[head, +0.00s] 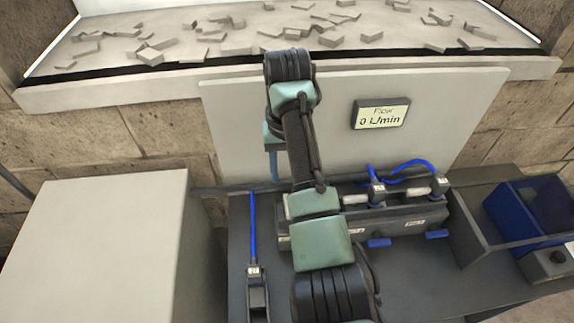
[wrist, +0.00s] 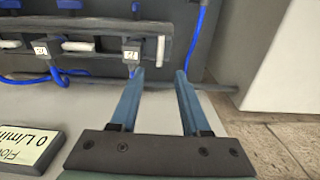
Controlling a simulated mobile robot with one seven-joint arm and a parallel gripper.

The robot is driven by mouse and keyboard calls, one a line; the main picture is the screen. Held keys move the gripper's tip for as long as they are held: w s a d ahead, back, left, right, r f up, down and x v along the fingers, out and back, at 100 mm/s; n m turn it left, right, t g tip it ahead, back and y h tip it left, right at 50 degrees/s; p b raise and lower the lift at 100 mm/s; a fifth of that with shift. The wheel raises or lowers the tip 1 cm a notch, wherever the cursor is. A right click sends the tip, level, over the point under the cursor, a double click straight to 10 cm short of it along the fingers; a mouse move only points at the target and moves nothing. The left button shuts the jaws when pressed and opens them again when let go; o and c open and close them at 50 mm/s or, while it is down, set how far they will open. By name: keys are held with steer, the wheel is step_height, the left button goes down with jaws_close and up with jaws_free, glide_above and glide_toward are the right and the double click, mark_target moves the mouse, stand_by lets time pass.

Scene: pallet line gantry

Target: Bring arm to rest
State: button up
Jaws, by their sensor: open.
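My gripper (wrist: 160,84) is open and empty in the wrist view, its two blue fingers apart over the pale panel and the near edge of the dark bench. In the head view my arm rises across the middle and my gripper is mostly hidden behind it; a bit of a blue finger (head: 274,166) shows in front of the pale panel (head: 450,110). The fingers touch nothing that I can make out.
A display reading 0 L/min (head: 381,114) is on the panel. A dark manifold (head: 400,222) with blue hoses stands on the bench (head: 390,278). A blue bin (head: 520,212) is at right, a pale box (head: 110,245) at left. Rubble lies on the ledge (head: 120,90) behind.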

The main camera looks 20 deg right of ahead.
steer(key=shift+r+p, duration=0.45)
steer(key=shift+r, duration=0.7)
